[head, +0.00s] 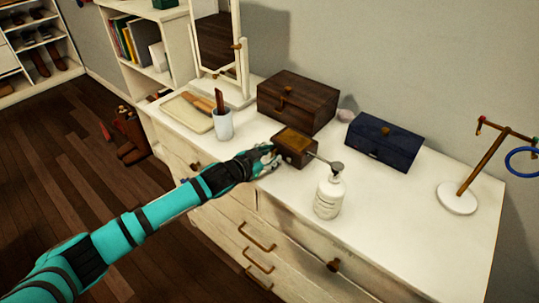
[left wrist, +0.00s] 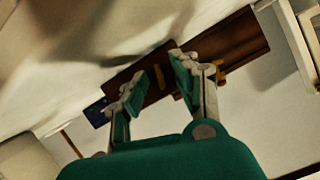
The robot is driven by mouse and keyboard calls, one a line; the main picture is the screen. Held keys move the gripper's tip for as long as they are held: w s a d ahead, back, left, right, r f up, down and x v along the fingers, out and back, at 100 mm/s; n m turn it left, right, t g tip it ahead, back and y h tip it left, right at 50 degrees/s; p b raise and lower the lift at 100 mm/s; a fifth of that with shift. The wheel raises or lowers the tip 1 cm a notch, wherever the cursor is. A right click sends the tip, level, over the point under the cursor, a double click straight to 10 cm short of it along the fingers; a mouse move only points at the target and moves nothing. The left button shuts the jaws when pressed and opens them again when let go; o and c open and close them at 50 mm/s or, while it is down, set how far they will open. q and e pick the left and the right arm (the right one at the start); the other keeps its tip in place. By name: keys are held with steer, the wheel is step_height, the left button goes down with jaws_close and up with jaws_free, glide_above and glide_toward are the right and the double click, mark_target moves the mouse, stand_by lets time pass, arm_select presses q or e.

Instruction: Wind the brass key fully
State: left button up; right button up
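A small dark wooden box with a brownish-gold top (head: 295,140) sits on the white dresser, in front of a larger wooden box. My left gripper (head: 272,158) is at the left side of the small box, close to it; I cannot tell whether they touch. In the left wrist view, the fingers of my left gripper (left wrist: 155,80) are apart, with dark wood beyond them. A small brass-coloured strip (left wrist: 158,77) shows between the fingertips; I cannot tell whether it is the key. My right gripper is not in view.
A white pump bottle (head: 328,196) stands just right of the small box. The large wooden box (head: 297,101) and a dark blue box (head: 383,141) stand behind. A white cup (head: 223,124), a tray (head: 188,112) and a mirror are left. The dresser's front right is clear.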

arm_select(q)
jaws_close()
steer(key=shift+s, duration=0.1)
stand_by(0.3)
steer(key=m+t+y, duration=0.1)
steer(key=m, duration=0.1)
steer(key=shift+f+m+t, duration=0.15)
steer(key=shift+m+t, duration=0.15)
steer(key=shift+s+d+m+t+y+b, duration=0.1)
steer(key=shift+m+t+y+b, duration=0.45)
steer(key=shift+m, duration=0.55)
jaws_free()
